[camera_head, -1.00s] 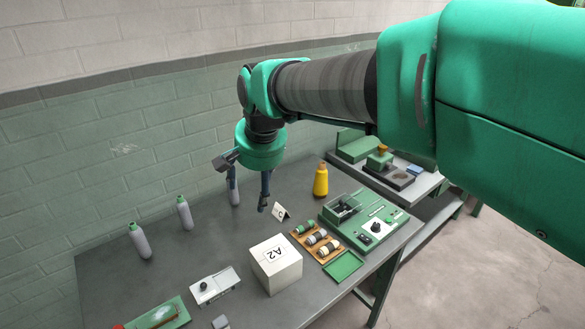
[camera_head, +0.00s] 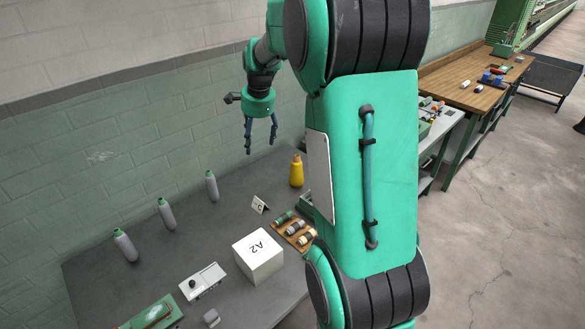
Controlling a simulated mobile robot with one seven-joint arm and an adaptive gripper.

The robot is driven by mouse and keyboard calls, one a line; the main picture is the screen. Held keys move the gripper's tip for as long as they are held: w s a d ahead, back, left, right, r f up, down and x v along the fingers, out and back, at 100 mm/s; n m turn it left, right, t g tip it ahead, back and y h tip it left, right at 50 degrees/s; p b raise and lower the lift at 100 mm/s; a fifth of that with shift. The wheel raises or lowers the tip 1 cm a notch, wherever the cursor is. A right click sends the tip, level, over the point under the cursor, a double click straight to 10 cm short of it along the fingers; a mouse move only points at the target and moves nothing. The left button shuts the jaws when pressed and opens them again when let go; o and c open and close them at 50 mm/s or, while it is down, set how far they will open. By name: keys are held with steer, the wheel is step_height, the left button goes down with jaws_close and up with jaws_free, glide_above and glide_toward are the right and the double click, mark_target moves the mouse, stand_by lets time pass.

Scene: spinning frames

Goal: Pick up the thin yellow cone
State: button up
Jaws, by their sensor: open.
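The thin yellow cone (camera_head: 297,172), with an orange-brown top, stands upright near the back of the grey table (camera_head: 100,290). My gripper (camera_head: 261,150) hangs fingers-down above the table, to the left of the yellow cone in the picture. Its two fingers are spread, with nothing between them. It looks higher than the cone and apart from it. My arm covers the right part of the table.
Several grey cones with green tops stand along the wall, one being the nearest to my gripper (camera_head: 211,186). A white A2 box (camera_head: 258,262), a C card (camera_head: 260,204) and a wooden spool tray (camera_head: 279,231) stand in front.

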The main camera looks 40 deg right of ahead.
steer(key=w+d+f+m+p, duration=0.2)
steer(key=d+f+m, duration=0.1)
steer(key=d, duration=0.4)
steer(key=w+d+f+m+p, duration=0.2)
steer(key=d+f, duration=0.2)
steer(key=d, duration=0.3)
steer(key=m+g+y+p, duration=0.1)
steer(key=m+p, duration=0.3)
steer(key=m, duration=0.1)
glide_above(298, 156)
steer(key=f, duration=0.8)
steer(key=shift+s+d, duration=0.15)
steer(key=shift+s, duration=0.05)
steer(key=shift+d+f, duration=0.15)
steer(key=shift+f, duration=0.15)
steer(key=shift+w+a+f, duration=0.1)
steer(key=shift+f, duration=1.3)
steer(key=shift+w+a+f, duration=0.1)
steer(key=shift+w+f, duration=0.05)
steer(key=shift+f, duration=1.25)
steer(key=shift+w+a+f, duration=0.1)
steer(key=shift+f, duration=1.3)
steer(key=shift+f, duration=0.15)
steer(key=shift+w+f, duration=0.2)
steer(key=shift+f, duration=2.25)
